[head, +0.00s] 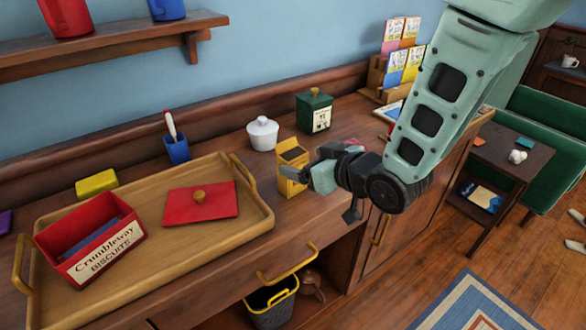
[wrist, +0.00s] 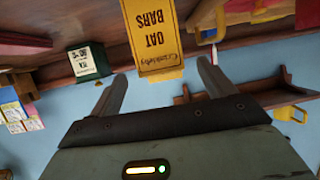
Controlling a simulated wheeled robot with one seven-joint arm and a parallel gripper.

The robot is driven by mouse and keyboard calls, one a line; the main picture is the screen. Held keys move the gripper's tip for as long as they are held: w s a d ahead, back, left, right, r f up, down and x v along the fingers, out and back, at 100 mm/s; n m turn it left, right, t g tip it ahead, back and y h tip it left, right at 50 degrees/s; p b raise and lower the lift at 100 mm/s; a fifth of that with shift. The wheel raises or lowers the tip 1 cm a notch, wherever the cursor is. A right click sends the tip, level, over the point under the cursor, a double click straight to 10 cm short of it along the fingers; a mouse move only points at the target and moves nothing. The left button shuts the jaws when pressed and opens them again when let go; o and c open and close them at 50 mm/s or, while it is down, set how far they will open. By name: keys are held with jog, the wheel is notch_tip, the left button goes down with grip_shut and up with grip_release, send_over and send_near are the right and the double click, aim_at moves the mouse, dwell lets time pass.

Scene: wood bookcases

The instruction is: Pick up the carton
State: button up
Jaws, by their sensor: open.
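The carton (head: 291,172) is a yellow box with a dark top, upright on the wooden counter in the head view. In the wrist view the carton (wrist: 153,38) appears upside down, with "Oat Bars" on its face. My gripper (head: 316,168) is just right of the carton in the head view, partly overlapping its edge. In the wrist view my gripper (wrist: 161,70) is open, its two fingers spread on either side of the carton's lower picture edge. Nothing is held between them. I cannot tell whether a finger touches the carton.
A white lidded jar (head: 262,134) and a green canister (head: 314,112) stand behind the carton. A wooden tray (head: 226,222) to the left bears a red biscuit tin (head: 88,240) and its red lid (head: 203,206). A blue cup (head: 176,150) stands behind the tray.

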aim_at(299, 159)
jog(key=p+x, duration=0.1)
jog(key=x, duration=0.4)
jog(key=shift+a, duration=0.15)
jog(key=c, duration=1.1)
